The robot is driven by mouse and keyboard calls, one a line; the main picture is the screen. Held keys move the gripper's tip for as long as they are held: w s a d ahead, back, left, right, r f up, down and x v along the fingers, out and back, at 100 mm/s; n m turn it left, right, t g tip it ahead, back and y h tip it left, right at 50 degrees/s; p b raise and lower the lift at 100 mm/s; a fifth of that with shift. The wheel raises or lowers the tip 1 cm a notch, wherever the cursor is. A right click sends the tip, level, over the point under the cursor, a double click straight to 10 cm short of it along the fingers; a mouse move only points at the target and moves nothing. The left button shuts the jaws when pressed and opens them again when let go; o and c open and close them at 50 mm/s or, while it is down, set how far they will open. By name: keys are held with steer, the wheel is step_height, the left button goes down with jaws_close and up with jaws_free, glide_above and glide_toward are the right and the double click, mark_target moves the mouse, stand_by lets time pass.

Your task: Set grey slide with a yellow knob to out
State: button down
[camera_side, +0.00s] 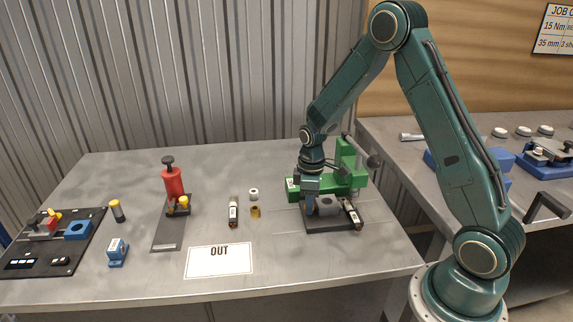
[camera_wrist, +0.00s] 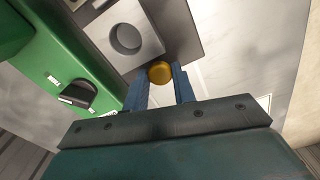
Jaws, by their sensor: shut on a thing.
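The grey slide (camera_wrist: 118,22) is a block with a round hole, at the top of the wrist view. It also shows in the side view (camera_side: 328,206), low in the green machine (camera_side: 345,155). Its yellow knob (camera_wrist: 160,70) is at the slide's near corner, between the blue fingers of my gripper (camera_wrist: 160,84). My gripper is shut on the knob. In the side view my gripper (camera_side: 310,203) points down at the left of the slide, and the knob is hidden there.
A white OUT card (camera_side: 219,261) lies at the table's front. A red press (camera_side: 173,183), a dark cylinder (camera_side: 233,212) and small parts stand left of the machine. A black panel (camera_side: 50,245) lies far left. A black switch (camera_wrist: 77,95) is on the green machine.

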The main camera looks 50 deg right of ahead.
steer(key=w+a, duration=0.7)
steer(key=c, duration=1.1)
jaws_free()
steer(key=shift+c, duration=0.2)
steer(key=shift+r, duration=0.2)
step_height(320, 180, up, 14)
steer(key=shift+f, duration=0.25)
